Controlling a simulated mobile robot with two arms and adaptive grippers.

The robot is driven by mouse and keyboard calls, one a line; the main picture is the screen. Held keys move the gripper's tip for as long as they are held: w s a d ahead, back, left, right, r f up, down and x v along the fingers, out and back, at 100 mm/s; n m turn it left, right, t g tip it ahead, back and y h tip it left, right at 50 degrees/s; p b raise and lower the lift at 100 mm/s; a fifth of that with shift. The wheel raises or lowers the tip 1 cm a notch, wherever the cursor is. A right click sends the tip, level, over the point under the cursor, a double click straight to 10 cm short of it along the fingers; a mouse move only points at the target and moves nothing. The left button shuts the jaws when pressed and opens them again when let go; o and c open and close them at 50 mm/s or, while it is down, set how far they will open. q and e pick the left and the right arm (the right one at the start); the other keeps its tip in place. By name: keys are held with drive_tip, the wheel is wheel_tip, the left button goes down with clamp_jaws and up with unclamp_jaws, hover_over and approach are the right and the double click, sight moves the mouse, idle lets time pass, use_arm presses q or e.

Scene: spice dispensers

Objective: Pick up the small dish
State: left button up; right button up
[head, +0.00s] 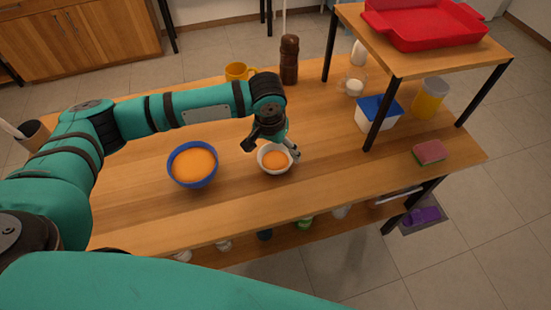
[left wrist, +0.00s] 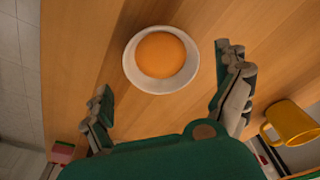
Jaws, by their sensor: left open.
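The small dish (head: 264,166) is a white bowl with orange contents on the wooden table. In the left wrist view the small dish (left wrist: 130,68) sits ahead of the fingers, toward the top of the picture. My left gripper (head: 272,151) is at the dish in the head view, with a finger showing on either side of it. In the left wrist view my left gripper (left wrist: 163,75) is open and its fingers are spread wide, with nothing held. Whether a finger touches the dish I cannot tell. My right gripper is not in view.
A blue bowl (head: 172,171) with orange contents stands left of the dish. A yellow mug (head: 237,71) and a brown pepper mill (head: 289,60) stand behind. A raised shelf (head: 398,65) with a red tray (head: 425,30) stands at right. The table right of the dish is clear up to a sponge (head: 430,151).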

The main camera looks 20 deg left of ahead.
sight(276, 162)
use_arm(q)
wheel_tip(276, 162, down, 2)
drive_tip(key=shift+w, duration=0.1)
drive_tip(key=f, duration=0.3)
drive_tip(key=shift+w+f+p, duration=0.2)
drive_tip(key=shift+w+p, duration=0.1)
drive_tip(key=shift+w, duration=0.05)
drive_tip(key=shift+f, duration=0.2)
drive_tip(key=c, duration=0.8)
drive_tip(key=shift+c, duration=0.6)
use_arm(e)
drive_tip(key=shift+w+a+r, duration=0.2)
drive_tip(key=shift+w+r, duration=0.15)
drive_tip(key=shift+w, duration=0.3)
use_arm(q)
drive_tip(key=shift+r, duration=0.2)
